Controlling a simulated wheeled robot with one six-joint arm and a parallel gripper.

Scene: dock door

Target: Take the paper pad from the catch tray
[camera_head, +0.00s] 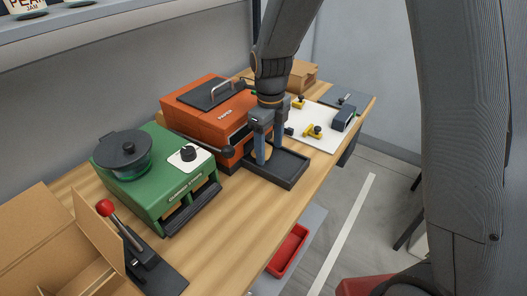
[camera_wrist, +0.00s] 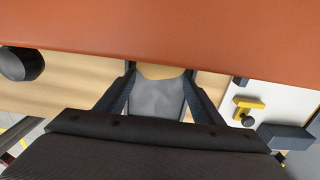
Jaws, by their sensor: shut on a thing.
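The catch tray (camera_head: 290,180) is a shallow dark tray on the bench, in front of the orange machine (camera_head: 203,117). My gripper (camera_head: 267,154) points down over the tray's near-left part, close to the machine's front. It is shut on the paper pad (camera_head: 267,151), which shows as a small tan piece between the fingers. In the wrist view, the pad (camera_wrist: 161,72) shows as a tan patch with a curved edge between the fingertips (camera_wrist: 158,78). Most of the pad is hidden. I cannot tell whether it touches the tray floor.
A green machine (camera_head: 150,185) with a dark lid stands left of the orange one. A white board (camera_head: 318,120) with yellow pieces (camera_head: 313,131) lies beyond the tray. A red-knobbed lever (camera_head: 106,208) and an open cardboard box (camera_head: 45,240) are at the near left. Bare wood lies along the front.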

